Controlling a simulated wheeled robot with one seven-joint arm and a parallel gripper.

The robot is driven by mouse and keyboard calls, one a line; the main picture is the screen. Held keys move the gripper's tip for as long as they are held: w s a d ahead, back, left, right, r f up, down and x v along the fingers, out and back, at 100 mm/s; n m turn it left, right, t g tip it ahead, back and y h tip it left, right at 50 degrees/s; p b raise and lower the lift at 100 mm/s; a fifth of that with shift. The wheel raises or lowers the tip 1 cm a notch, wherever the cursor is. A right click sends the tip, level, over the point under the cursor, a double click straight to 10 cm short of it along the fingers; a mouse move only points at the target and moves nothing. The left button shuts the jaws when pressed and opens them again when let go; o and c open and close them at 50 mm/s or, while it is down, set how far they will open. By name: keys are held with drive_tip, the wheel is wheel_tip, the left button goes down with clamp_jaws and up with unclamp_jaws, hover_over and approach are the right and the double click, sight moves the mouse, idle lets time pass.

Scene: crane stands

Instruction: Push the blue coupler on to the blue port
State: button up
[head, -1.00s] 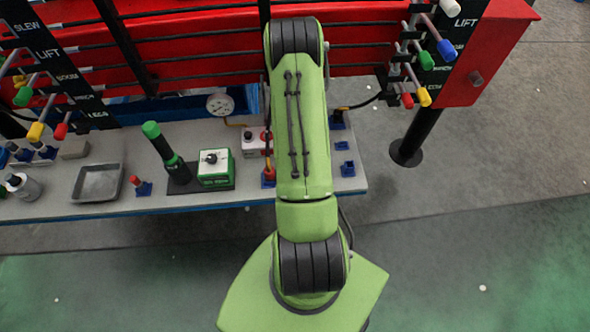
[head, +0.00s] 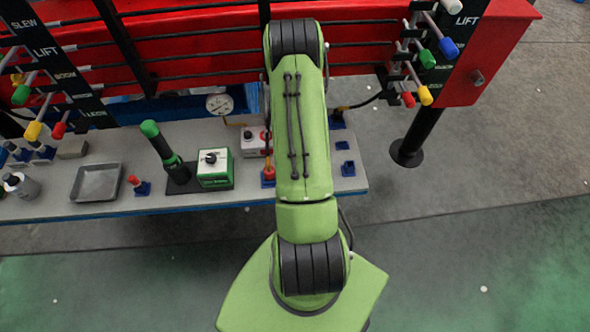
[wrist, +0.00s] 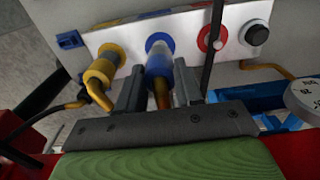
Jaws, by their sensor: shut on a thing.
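The blue coupler (wrist: 159,63) sits between the two fingers of my gripper (wrist: 159,76) in the wrist view, with a brownish hose running back from it. My gripper is shut on it. The coupler's far end faces the pale port panel (wrist: 184,30). A blue ring (wrist: 158,39) at that end appears to be the blue port's rim; I cannot tell whether the coupler is fully seated. In the head view my own green arm hides the gripper, the coupler and the port.
A yellow coupler (wrist: 103,72) with a hose stands at the panel, left of my gripper. A red ring port (wrist: 210,38) with a dark bar in front and a black knob (wrist: 256,34) are to the right. A gauge (head: 219,104) stands at the bench's back.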

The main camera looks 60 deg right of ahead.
drive_tip(key=shift+f+b, duration=0.75)
drive_tip(key=shift+f, duration=0.25)
drive_tip(key=o, duration=1.2)
drive_tip(key=shift+r+p, duration=1.7)
drive_tip(key=shift+r, duration=0.9)
wheel_tip(320, 180, up, 16)
drive_tip(key=p, duration=0.1)
drive_tip(key=shift+f, duration=0.15)
